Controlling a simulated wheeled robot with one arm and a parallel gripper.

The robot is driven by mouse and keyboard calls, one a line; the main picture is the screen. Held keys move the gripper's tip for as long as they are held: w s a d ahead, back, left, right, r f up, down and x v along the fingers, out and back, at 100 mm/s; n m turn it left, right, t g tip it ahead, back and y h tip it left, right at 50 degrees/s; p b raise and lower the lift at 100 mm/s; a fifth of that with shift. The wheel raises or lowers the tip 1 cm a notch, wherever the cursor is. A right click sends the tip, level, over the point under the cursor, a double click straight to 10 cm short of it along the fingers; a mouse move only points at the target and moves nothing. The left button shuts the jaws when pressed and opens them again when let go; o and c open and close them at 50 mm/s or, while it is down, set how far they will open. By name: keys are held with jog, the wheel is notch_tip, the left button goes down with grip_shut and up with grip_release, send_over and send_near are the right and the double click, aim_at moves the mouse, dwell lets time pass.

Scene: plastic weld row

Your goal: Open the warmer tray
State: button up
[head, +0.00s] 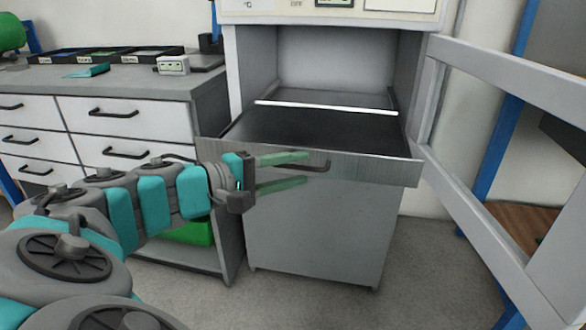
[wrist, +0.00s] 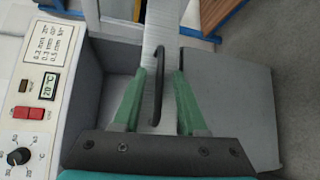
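The warmer tray (head: 330,128) is a dark, shallow drawer that sticks out of the front of the grey warmer (head: 320,222). Its wide metal front (head: 375,170) carries a dark bar handle (head: 322,167). My gripper (head: 307,167) is at the left part of this handle, with its two green fingers apart, one above the other. In the wrist view, the handle (wrist: 157,108) lies slantwise between the spread fingers of my gripper (wrist: 160,74). I see gaps beside the handle, so the fingers do not clamp it.
A white drawer cabinet (head: 95,128) with a grey worktop stands at the left, with trays and a small meter (head: 172,65) on it. A grey frame (head: 500,170) stands close on the right. A green box (head: 195,232) sits low beside the warmer. Floor in front is clear.

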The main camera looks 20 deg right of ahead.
jog(key=v, duration=0.7)
jog(key=shift+a, duration=0.4)
jog(key=shift+s, duration=0.1)
